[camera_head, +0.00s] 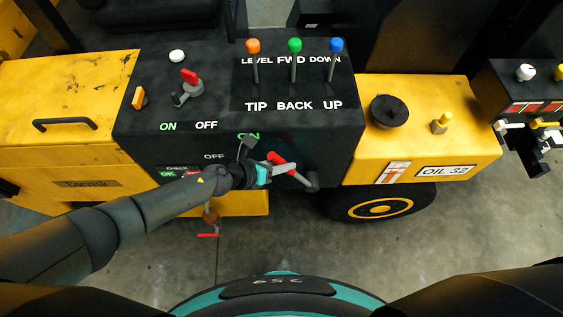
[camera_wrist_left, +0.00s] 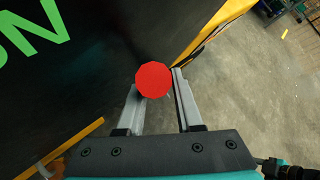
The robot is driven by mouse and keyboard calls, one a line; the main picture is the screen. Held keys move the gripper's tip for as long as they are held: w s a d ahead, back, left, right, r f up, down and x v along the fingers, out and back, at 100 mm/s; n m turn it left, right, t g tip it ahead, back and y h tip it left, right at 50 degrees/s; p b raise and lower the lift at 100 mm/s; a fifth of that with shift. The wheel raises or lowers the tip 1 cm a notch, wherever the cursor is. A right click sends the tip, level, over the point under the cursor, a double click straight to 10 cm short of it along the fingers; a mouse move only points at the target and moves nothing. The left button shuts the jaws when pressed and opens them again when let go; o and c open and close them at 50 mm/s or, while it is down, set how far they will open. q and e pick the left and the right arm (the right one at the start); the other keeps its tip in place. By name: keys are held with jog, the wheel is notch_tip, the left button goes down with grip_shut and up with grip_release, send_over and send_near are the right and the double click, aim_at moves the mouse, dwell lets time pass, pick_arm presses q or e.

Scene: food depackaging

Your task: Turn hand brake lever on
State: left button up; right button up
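The hand brake lever (camera_head: 310,183) has a red grip and a grey arm, and sits low on the front face of the black console (camera_head: 330,140). A green ON and a white OFF are printed to the upper left of it. My left gripper (camera_head: 284,170) is at the red grip. In the left wrist view, the grip's round red end (camera_wrist_left: 153,80) lies between the two fingers (camera_wrist_left: 160,95) and covers part of the left one. The right finger lies close along its edge. I cannot tell if the fingers press on it. My right gripper is not in view.
On the console top stand orange (camera_head: 253,46), green (camera_head: 295,45) and blue (camera_head: 337,45) knobbed levers and a small red-handled switch (camera_head: 189,76). A yellow oil tank (camera_head: 450,150) and a tire (camera_head: 380,208) are to the right. The concrete floor (camera_head: 450,240) in front is clear.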

pick_arm(q)
jog(key=o, duration=0.4)
jog(key=shift+s+d+r, duration=0.1)
jog(key=shift+d, duration=0.15)
jog(key=shift+a, duration=0.1)
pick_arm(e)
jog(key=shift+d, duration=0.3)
pick_arm(q)
jog(key=shift+a, duration=0.15)
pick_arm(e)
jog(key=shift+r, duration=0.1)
pick_arm(q)
jog(key=shift+s+a+r+p, duration=0.1)
jog(key=shift+a+r+p, duration=0.15)
jog(key=shift+p, duration=0.05)
jog(key=shift+p+v, duration=1.9)
jog(key=shift+v, duration=5.2)
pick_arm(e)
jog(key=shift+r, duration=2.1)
pick_arm(q)
jog(key=shift+s, duration=0.1)
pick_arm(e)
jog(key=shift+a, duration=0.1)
